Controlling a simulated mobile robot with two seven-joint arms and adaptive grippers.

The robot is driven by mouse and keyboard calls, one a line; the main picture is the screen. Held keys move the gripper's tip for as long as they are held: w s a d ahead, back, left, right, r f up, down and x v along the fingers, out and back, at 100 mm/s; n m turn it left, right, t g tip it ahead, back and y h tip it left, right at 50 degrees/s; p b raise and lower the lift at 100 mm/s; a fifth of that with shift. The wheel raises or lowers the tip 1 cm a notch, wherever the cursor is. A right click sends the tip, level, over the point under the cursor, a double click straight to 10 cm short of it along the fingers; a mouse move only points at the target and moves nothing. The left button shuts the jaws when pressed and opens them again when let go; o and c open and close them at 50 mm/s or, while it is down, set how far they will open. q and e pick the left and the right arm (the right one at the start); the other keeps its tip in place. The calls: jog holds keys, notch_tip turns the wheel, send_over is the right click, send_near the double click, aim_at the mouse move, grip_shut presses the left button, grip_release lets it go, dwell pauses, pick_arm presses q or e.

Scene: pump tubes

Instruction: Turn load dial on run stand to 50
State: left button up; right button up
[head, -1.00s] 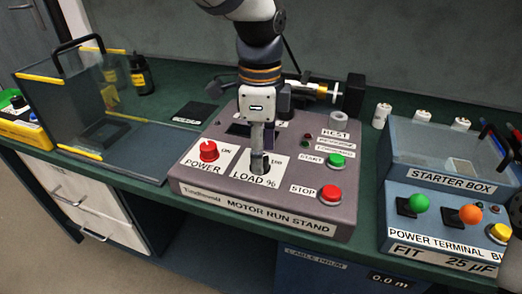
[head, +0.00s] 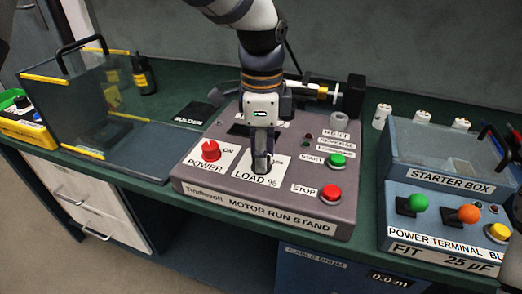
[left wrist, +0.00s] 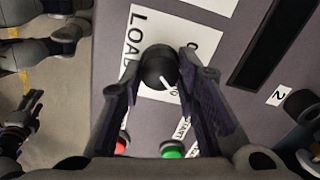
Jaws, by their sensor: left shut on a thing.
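The motor run stand (head: 230,206) is a purple-grey sloped box on the green bench. Its load dial is a black round knob (left wrist: 158,68) with a white pointer line, seen in the left wrist view on a white LOAD % plate (head: 242,167). My left gripper (head: 262,165) comes down over the dial in the head view and mostly hides it. In the left wrist view the fingers (left wrist: 160,75) are on both sides of the knob, closed on it. The pointer slants toward the lower right there. The scale numbers are mostly hidden. My right gripper is not clearly seen.
On the stand are a red power knob (head: 210,150), a green start button (head: 337,160) and a red stop button (head: 331,193). A power terminal (head: 436,230) and starter box (head: 440,160) stand at right. A clear-walled box (head: 85,115) stands at left.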

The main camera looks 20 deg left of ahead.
pick_arm(q)
jog(key=shift+r+n+p, duration=0.2)
jog(key=shift+n+p, duration=0.25)
jog(key=shift+n, duration=1.55)
jog(key=shift+f+n+p, duration=0.15)
jog(key=shift+n+p, duration=0.15)
jog(key=shift+n, duration=1.5)
pick_arm(e)
jog(key=shift+w+r+t, duration=0.5)
jog(key=shift+w+r, duration=0.55)
jog(key=shift+w, duration=0.1)
pick_arm(q)
jog(key=shift+f, duration=0.1)
jog(key=o, duration=1.2)
